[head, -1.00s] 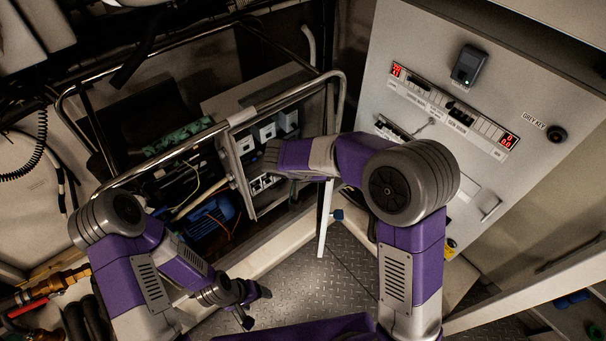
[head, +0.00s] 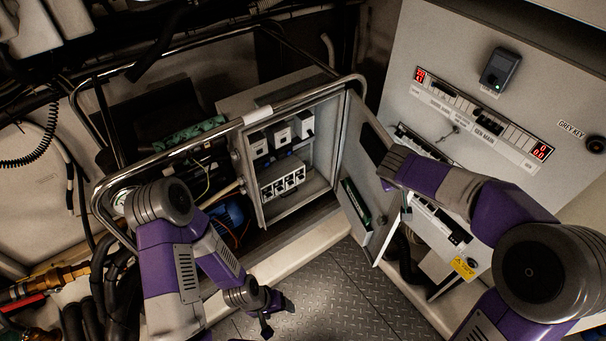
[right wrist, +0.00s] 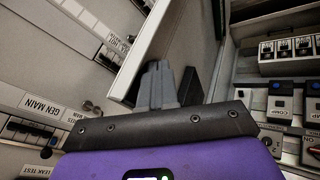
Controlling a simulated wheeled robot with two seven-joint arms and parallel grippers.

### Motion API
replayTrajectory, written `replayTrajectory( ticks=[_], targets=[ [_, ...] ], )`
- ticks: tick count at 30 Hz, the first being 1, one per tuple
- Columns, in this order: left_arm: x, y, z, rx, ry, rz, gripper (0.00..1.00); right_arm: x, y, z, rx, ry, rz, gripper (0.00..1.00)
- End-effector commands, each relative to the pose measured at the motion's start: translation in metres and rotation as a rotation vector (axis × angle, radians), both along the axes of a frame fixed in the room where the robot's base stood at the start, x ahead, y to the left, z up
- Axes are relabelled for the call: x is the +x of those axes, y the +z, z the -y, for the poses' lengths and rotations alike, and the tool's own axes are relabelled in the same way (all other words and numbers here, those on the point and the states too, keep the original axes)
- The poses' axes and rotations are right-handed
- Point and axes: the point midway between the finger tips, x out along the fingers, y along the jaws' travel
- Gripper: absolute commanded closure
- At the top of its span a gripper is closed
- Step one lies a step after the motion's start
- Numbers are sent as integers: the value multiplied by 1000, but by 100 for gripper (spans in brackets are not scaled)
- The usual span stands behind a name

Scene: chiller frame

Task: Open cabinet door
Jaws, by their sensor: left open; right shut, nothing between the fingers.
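The cabinet (head: 319,188) is a small grey box in the middle of the head view. Its door (head: 378,226) stands wide open to the right, showing its inner face with a dark panel and a green board. My right gripper (head: 386,168) overlaps the door's upper outer part; its fingers are shut and empty. In the right wrist view the closed fingers (right wrist: 158,84) lie close beside a pale panel and a dark block; I cannot tell whether they touch. My left gripper (head: 279,313) is open and empty, low over the floor, away from the cabinet.
A large control panel (head: 452,60) with red displays stands to the right, behind the door. A bent metal rail (head: 300,97) runs around the cabinet's top. Hoses and brass fittings (head: 40,283) lie at lower left. The chequered floor (head: 335,290) is clear in front.

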Motion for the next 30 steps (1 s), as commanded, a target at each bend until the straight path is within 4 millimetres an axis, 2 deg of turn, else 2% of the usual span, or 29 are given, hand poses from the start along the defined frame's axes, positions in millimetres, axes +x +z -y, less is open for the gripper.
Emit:
replayTrajectory(
  ticks=[6,12,26,30],
  targets=[
    [0,-4,0,0,0,0,26,3,0,23,2,-17,1,100],
    [0,-4,0,0,0,0,26,4,0,31,0,-21,1,100],
    [0,-5,0,0,0,0,26,4,0,32,1,-22,0,100],
    [0,-10,0,0,0,0,26,2,-1,25,1,-20,2,100]
  ],
)
